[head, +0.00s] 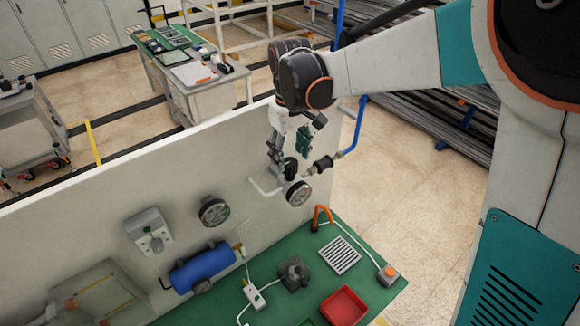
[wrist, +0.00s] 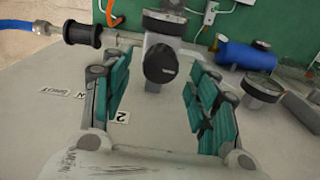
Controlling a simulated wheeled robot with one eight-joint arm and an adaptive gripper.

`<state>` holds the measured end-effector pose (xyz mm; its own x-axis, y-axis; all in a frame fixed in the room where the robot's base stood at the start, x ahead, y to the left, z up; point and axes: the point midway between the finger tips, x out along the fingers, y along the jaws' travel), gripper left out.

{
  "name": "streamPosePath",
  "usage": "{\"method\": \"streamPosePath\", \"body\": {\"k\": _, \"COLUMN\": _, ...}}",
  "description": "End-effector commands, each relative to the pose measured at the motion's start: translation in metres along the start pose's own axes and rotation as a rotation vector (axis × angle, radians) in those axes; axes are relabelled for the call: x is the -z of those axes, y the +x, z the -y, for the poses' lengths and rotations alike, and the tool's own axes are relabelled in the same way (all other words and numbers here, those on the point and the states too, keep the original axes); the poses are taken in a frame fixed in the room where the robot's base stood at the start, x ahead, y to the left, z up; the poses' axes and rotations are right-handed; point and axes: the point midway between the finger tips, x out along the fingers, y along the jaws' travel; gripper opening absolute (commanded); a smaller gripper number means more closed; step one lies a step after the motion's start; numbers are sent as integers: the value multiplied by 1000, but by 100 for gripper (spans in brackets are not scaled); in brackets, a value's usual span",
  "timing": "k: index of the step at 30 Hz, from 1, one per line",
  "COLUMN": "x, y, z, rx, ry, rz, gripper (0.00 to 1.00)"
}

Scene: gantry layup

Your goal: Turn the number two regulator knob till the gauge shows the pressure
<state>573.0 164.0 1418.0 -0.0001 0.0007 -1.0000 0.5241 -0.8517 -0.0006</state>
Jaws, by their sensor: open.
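The black regulator knob (wrist: 160,63) sits on a light metal body, with a label reading 2 (wrist: 122,117) on the panel beside it. In the head view the knob (head: 290,167) is partly hidden by my gripper (head: 284,152). My gripper also shows in the wrist view (wrist: 160,92), open, its teal-padded fingers on either side of the knob with clear gaps, not touching it. The round gauge (head: 298,193) is just below the knob in the head view; its reading is too small to tell. In the wrist view the gauge (wrist: 164,22) shows mostly its rim.
A black inline fitting (head: 323,164) and blue hose (head: 357,130) lie right of the regulator. Another gauge (head: 214,211) and a blue tank (head: 203,267) are on the left. A green bench (head: 325,275) below carries a red tray (head: 343,307) and an orange-handled item (head: 322,217).

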Motion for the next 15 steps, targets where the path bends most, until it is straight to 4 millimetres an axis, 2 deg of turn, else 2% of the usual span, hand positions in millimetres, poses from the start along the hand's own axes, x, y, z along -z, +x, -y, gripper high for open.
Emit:
{"method": "streamPosePath", "body": {"k": 1, "x": 0, "y": 12, "z": 0, "rx": 0, "ry": 0, "rz": 0, "gripper": 55}}
{"method": "streamPosePath", "body": {"k": 6, "x": 0, "y": 29, "z": 0, "rx": 0, "ry": 0, "rz": 0, "gripper": 55}}
{"method": "streamPosePath", "body": {"k": 15, "x": 0, "y": 34, "z": 0, "rx": 0, "ry": 0, "rz": 0, "gripper": 55}}
